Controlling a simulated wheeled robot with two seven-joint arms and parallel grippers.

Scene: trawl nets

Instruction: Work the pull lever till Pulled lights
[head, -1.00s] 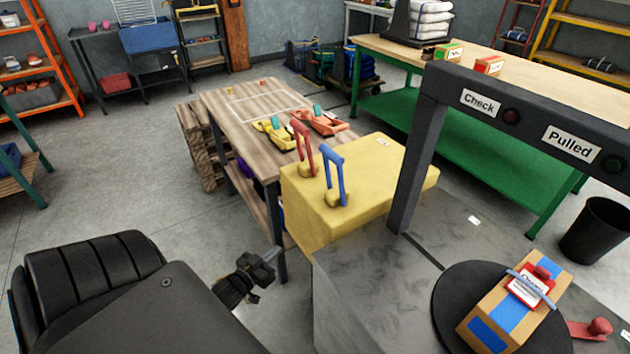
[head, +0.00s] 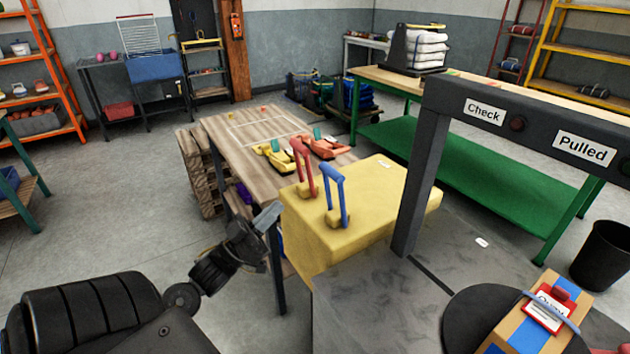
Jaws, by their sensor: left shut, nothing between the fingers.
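A red-handled lever (head: 304,168) and a blue-handled lever (head: 343,198) stand upright on a yellow box (head: 385,200); I cannot tell which one is the pull lever. A dark gantry carries a "Check" label (head: 484,111) with a dark red lamp (head: 518,123), and a "Pulled" label (head: 585,149). The lamp beside "Pulled" is only partly in view at the right edge and looks dark. My left gripper (head: 267,216) is shut and empty, left of the yellow box and apart from both levers.
A wooden table (head: 235,150) with yellow and orange tools stands behind the box. Open floor (head: 130,220) lies to the left.

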